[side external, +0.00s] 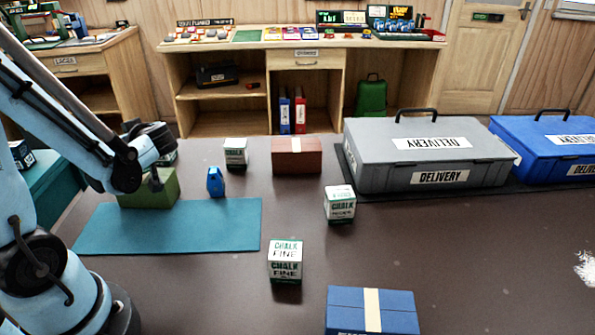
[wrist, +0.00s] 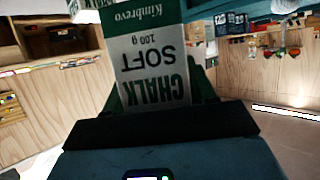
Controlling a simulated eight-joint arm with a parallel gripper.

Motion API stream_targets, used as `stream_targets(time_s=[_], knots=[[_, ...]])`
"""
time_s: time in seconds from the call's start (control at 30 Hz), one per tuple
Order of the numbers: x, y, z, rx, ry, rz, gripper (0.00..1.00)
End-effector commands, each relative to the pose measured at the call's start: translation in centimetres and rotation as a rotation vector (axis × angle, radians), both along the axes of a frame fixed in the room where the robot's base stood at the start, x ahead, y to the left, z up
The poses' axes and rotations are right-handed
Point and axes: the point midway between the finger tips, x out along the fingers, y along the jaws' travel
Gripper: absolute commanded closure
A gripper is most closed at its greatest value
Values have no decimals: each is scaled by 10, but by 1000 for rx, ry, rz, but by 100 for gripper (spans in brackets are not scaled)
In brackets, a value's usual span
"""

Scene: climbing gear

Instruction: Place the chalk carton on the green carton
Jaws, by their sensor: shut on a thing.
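A white and green chalk carton (wrist: 150,75) fills the middle of the wrist view, its "CHALK SOFT 100 g" print upside down. My gripper (side external: 152,150) is shut on it, with a jaw at each side. In the side view my gripper and wrist hide most of the held carton. The green carton (side external: 167,193) stands at the left, at the back edge of the teal mat. My gripper is just above or behind it in that view; I cannot tell whether the held carton touches it.
A small blue item (side external: 216,182) stands close right of the green carton. Other chalk cartons (side external: 235,153) (side external: 339,205) (side external: 285,262), a red-brown box (side external: 297,158) and a blue box (side external: 345,312) stand about. A grey delivery case (side external: 425,160) is at right. The teal mat (side external: 190,228) is mostly bare.

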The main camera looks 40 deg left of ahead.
Motion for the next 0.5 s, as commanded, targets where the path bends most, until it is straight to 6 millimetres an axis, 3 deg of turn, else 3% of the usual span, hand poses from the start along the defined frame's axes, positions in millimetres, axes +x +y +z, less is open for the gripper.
stream_targets(time_s=[0.5], knots=[[0,0,-9,0,0,0,78]])
